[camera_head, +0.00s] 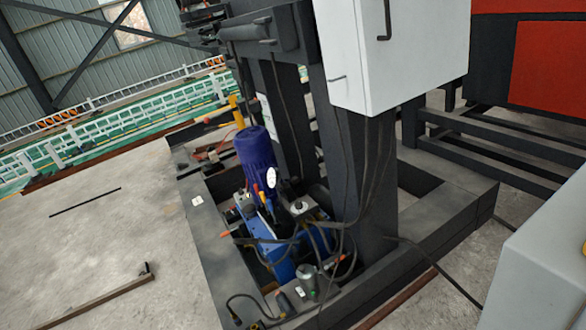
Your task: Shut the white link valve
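I cannot make out a white link valve for certain. A small white oval part (271,180), perhaps a gauge face, shows at the pump unit in front of the blue motor (256,152). The pump unit has a bright blue tank or block (272,235), with dark hoses and small orange-tipped fittings around it. A small grey cylindrical fitting (308,277) stands at the front of the unit. Hoses and the upright partly hide the unit. My gripper is not in this view.
A black steel base frame (215,255) surrounds the pump, with dark uprights (365,170) and a white cabinet (400,50) above. A pale grey box-like body (540,265) fills the lower right. Loose bars (105,300) lie on the otherwise open concrete floor at left.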

